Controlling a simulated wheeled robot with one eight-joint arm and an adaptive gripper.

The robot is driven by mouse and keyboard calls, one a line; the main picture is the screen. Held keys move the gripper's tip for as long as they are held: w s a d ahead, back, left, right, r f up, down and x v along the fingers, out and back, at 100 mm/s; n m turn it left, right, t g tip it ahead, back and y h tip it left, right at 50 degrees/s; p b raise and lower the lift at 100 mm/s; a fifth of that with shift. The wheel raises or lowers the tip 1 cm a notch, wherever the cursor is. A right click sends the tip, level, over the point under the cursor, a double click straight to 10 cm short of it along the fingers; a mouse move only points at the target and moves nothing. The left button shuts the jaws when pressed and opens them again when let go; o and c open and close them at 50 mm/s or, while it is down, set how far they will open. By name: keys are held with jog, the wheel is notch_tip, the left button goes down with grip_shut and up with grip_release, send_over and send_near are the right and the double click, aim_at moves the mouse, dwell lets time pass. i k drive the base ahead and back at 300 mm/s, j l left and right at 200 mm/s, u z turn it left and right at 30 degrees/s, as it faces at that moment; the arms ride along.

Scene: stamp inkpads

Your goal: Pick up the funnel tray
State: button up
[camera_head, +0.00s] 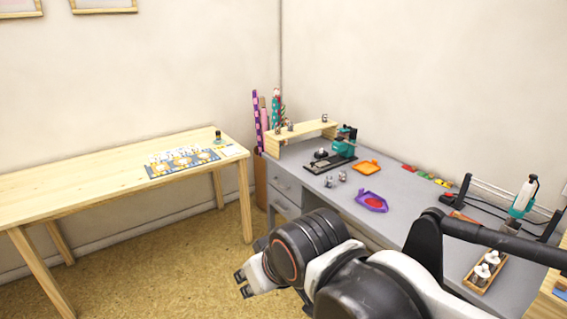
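Two shallow trays lie on the grey desk. The purple tray (361,199) is nearer the desk's front edge and holds something red. The orange tray (366,167) lies farther back and has a small tab at its left. Both have angular outlines with a narrowed side, and I cannot tell which one is called the funnel tray. My gripper (242,284) is at the lower centre left, over the floor in the picture, well apart from both trays. Its two dark fingertips stand apart with nothing seen between them.
The grey desk (318,190) also bears a small green-and-black press (340,150), little metal pieces (335,180), coloured pads (425,175) and a wooden box (481,284) of white-topped items. A wooden table (90,185) with a patterned mat (165,171) stands left. Open floor lies between.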

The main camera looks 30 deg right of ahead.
aim_at(370, 200)
jog(key=i+z, duration=0.4)
jog(key=i+j+z, duration=0.15)
jog(key=i+z, duration=0.3)
jog(key=i+j+z, duration=0.25)
jog(key=z, duration=0.15)
jog(key=i+j+z, duration=0.65)
jog(key=z, duration=0.15)
jog(key=i+j+z, duration=0.15)
jog(key=j+z, duration=0.25)
jog(key=z, duration=0.65)
